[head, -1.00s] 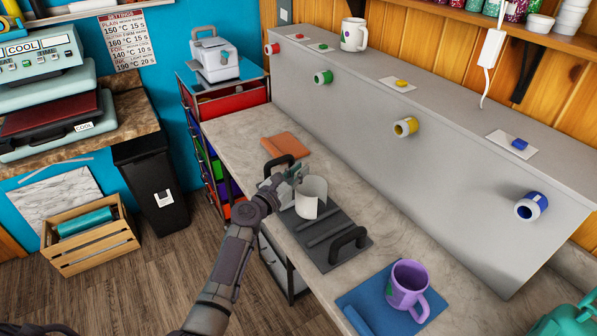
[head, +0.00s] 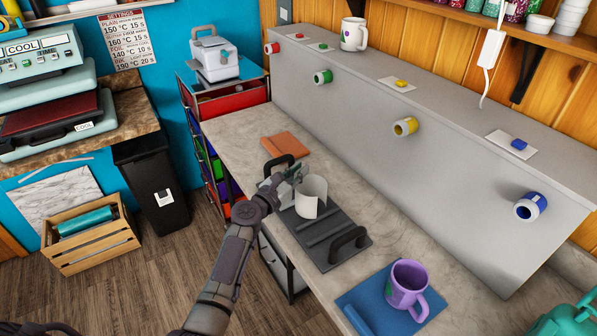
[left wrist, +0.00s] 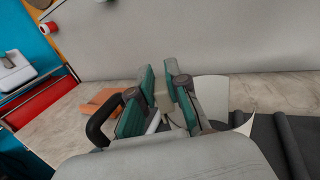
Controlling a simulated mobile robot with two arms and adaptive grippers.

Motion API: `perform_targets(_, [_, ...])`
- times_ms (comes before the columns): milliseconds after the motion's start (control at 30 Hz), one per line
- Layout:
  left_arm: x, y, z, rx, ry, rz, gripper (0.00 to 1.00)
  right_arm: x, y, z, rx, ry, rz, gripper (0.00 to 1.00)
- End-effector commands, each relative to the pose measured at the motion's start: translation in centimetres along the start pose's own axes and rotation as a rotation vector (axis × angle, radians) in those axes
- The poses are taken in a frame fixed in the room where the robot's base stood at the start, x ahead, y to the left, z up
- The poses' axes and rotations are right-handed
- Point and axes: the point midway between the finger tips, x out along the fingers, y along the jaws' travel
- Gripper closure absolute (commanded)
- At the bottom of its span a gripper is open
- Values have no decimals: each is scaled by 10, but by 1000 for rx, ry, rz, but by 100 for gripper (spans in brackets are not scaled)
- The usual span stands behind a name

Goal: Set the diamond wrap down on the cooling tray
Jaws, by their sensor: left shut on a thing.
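The diamond wrap (head: 312,197) is a pale, curled sheet standing like an open cylinder at the left half of the cooling tray. The cooling tray (head: 334,257) is dark grey, with raised ridges and a black handle at each end. My left gripper (head: 291,177) is shut on the wrap's near-left side. In the left wrist view, the gripper's green-padded fingers (left wrist: 164,98) close on a beige part, with the white wrap (left wrist: 212,92) just beyond. Whether the wrap's bottom touches the tray is hard to tell. No diamond pattern is clear. My right gripper is not in view.
An orange mat (head: 286,144) lies beyond the tray. A purple mug (head: 405,283) stands on a blue mat (head: 366,305) at the near right. A grey ledge (head: 400,150) with coloured pegs runs along the back. Bare counter lies between tray and ledge.

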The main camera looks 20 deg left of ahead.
Motion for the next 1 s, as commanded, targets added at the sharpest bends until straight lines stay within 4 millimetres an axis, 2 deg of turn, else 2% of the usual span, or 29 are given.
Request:
perform_targets(200, [0, 0, -11, 0, 0, 0, 100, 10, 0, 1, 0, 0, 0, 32])
perform_targets(567, [0, -1, -4, -1, 5, -2, 100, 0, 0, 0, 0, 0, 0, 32])
perform_targets(833, [0, -1, -4, -2, 4, -2, 100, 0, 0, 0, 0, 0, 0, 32])
perform_targets(867, [0, -1, -4, -2, 4, -2, 82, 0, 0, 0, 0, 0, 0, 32])
perform_targets(1000, [0, -1, -3, -1, 2, -1, 59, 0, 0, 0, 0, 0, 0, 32])
